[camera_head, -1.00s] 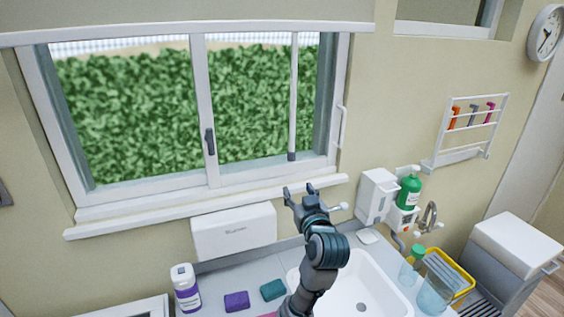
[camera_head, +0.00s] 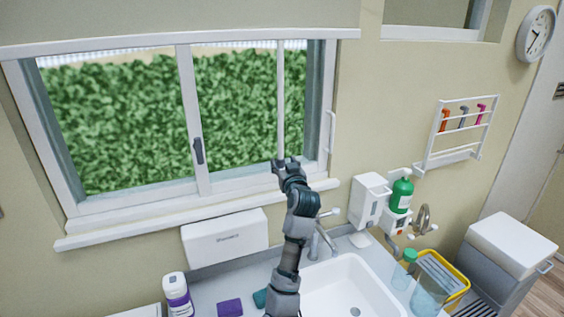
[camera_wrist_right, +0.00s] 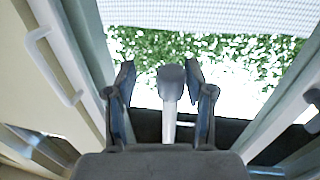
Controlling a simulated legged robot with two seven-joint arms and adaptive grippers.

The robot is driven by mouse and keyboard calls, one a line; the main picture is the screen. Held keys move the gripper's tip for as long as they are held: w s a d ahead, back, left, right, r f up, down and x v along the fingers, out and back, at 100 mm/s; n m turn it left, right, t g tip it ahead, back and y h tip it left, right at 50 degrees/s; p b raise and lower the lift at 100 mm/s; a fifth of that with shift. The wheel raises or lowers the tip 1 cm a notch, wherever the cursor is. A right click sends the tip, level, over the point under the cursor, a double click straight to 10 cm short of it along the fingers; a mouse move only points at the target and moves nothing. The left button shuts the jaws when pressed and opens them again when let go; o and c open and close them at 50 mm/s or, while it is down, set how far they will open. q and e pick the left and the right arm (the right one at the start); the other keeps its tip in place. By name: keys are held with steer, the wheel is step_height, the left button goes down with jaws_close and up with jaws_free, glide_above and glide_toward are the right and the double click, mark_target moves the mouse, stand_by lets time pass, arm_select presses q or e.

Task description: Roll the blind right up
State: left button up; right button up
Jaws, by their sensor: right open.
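The pale blind (camera_head: 180,18) hangs across the top of the window, its bottom bar (camera_head: 180,43) level with the top of the panes. A thin pale wand (camera_head: 281,95) hangs straight down in front of the right pane. My right gripper (camera_head: 286,163) is raised at the wand's lower end and hides its grip in the head view. In the right wrist view, the wand's grey grip (camera_wrist_right: 171,84) appears between the two open fingers (camera_wrist_right: 160,72), with a gap on both sides. My left gripper is not in view.
The window sill (camera_head: 150,224) juts out under the window, above a white dispenser box (camera_head: 225,238). A sink (camera_head: 350,285) with a tap lies below. A soap dispenser (camera_head: 370,198) and green bottle (camera_head: 401,194) are on the wall to the right.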

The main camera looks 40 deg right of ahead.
mark_target(281, 43)
steer(key=shift+w+d+f, duration=0.15)
steer(key=shift+w+d, duration=0.25)
steer(key=shift+a+r, duration=0.2)
steer(key=shift+a, duration=0.4)
steer(key=shift+a+r, duration=0.2)
steer(key=shift+a, duration=0.35)
steer(key=shift+c, duration=0.8)
steer(key=shift+a, duration=0.2)
steer(key=c, duration=0.8)
steer(key=shift+s+d, duration=0.15)
steer(key=shift+d, duration=0.15)
jaws_close()
steer(key=shift+s+d, duration=0.15)
steer(key=shift+d, duration=0.15)
steer(key=shift+a+r+p, duration=0.2)
steer(key=shift+r+p, duration=0.15)
steer(key=shift+r, duration=0.1)
step_height(281, 43, up, 19)
steer(key=p, duration=1.3)
steer(key=shift+r, duration=0.15)
step_height(281, 43, up, 14)
steer(key=shift+f+p, duration=0.15)
steer(key=shift+p, duration=0.4)
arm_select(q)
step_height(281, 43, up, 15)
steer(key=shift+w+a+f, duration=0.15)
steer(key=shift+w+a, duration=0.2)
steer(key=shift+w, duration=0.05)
arm_select(e)
steer(key=shift+r, duration=0.4)
